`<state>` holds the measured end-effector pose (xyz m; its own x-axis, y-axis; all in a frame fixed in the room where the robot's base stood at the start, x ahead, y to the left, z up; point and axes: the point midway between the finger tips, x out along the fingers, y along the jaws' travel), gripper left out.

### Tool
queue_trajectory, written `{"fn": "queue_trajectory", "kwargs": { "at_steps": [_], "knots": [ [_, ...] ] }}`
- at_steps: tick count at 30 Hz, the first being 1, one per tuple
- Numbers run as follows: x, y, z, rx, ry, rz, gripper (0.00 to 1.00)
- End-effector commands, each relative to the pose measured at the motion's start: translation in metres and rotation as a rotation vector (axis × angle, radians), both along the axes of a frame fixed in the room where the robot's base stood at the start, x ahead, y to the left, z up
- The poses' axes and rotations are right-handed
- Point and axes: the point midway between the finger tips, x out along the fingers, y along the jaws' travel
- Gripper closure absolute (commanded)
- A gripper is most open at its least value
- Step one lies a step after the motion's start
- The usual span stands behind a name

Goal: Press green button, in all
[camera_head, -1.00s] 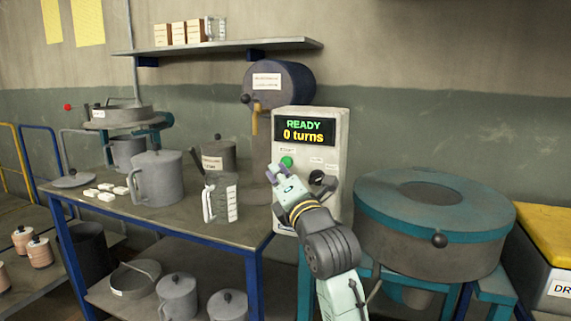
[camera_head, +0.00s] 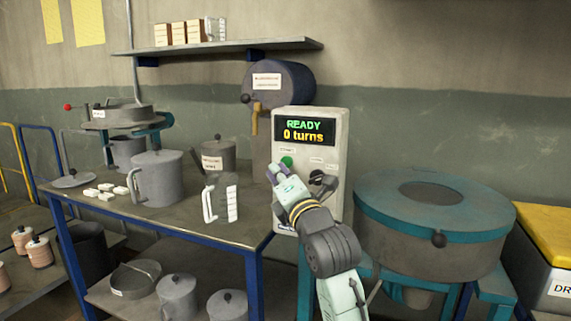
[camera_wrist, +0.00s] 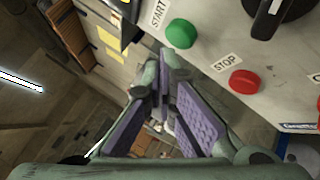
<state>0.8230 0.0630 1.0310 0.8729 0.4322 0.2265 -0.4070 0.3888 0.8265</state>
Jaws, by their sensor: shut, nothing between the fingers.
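The green button (camera_head: 287,161) sits under the START label on the upright control panel (camera_head: 337,137). In the wrist view the green button (camera_wrist: 181,33) is near the top, up and to the right of my gripper (camera_wrist: 163,75). My gripper (camera_head: 272,172) is shut and empty in front of the panel, just below and left of the green button in the head view. I see no contact with the button. The display (camera_head: 304,130) reads READY, 0 turns. A red button (camera_wrist: 243,82) labelled STOP lies below and right of the green one.
A black knob (camera_wrist: 268,16) projects from the panel right of the green button. A large round teal-rimmed drum (camera_head: 430,225) stands right of the panel. A bench (camera_head: 190,205) with a grey jug (camera_head: 160,180) and measuring cup (camera_head: 222,198) stands left.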

Motion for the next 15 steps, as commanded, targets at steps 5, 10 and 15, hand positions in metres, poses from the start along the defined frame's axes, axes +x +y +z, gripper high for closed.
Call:
{"fn": "queue_trajectory", "kwargs": {
  "at_steps": [5, 10, 15],
  "knots": [
    [0.0055, -0.0018, -0.0008, -0.001, 0.000, 0.000, 1.00],
    [0.0073, -0.0024, -0.0001, 0.000, 0.000, 0.000, 1.00],
    [0.0073, -0.0024, -0.0001, 0.000, 0.000, 0.000, 1.00]
  ]
}}
